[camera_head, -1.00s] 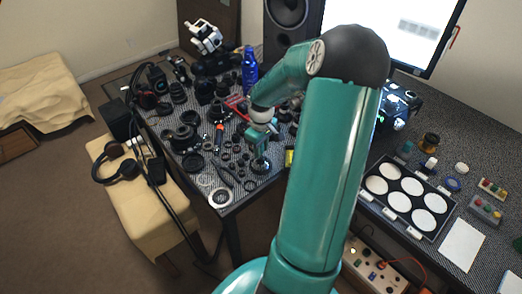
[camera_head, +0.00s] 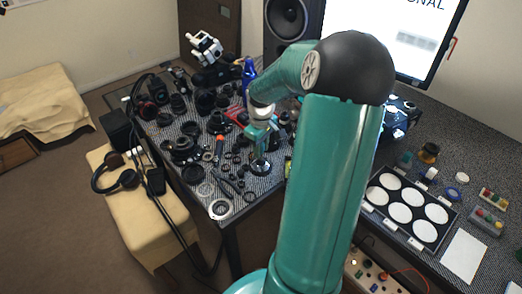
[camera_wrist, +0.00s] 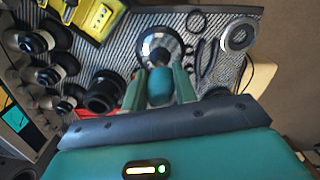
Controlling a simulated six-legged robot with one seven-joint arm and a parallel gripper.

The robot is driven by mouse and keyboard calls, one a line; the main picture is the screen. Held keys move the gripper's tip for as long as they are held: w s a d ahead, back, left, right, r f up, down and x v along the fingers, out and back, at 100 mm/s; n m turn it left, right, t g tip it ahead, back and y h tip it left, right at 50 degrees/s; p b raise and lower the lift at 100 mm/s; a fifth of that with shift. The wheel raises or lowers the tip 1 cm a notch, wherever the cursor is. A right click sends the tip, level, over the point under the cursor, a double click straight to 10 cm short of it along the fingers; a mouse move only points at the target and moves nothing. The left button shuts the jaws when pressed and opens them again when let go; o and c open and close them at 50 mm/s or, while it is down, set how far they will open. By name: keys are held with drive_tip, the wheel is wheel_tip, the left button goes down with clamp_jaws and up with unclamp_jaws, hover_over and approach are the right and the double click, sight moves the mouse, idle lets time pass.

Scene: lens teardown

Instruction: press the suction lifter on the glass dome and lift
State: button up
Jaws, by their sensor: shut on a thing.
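My gripper (camera_wrist: 161,82) is closed around the teal handle of the suction lifter (camera_wrist: 160,88) in the wrist view. In the head view, my gripper (camera_head: 259,138) is above the near part of the table, over the dark round shape of the dome (camera_head: 260,167). The cup's contact and any gap under the dome are too small to make out.
Many dark lens parts and rings crowd the table (camera_head: 233,207) around the dome. A metal ring (camera_wrist: 239,36) lies near the edge, and a black cylinder (camera_wrist: 103,92) stands close to my gripper. A blue bottle (camera_head: 249,72) stands behind. A tray of white discs (camera_head: 408,203) lies right.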

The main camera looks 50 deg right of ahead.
drive_tip(key=shift+r, duration=1.65)
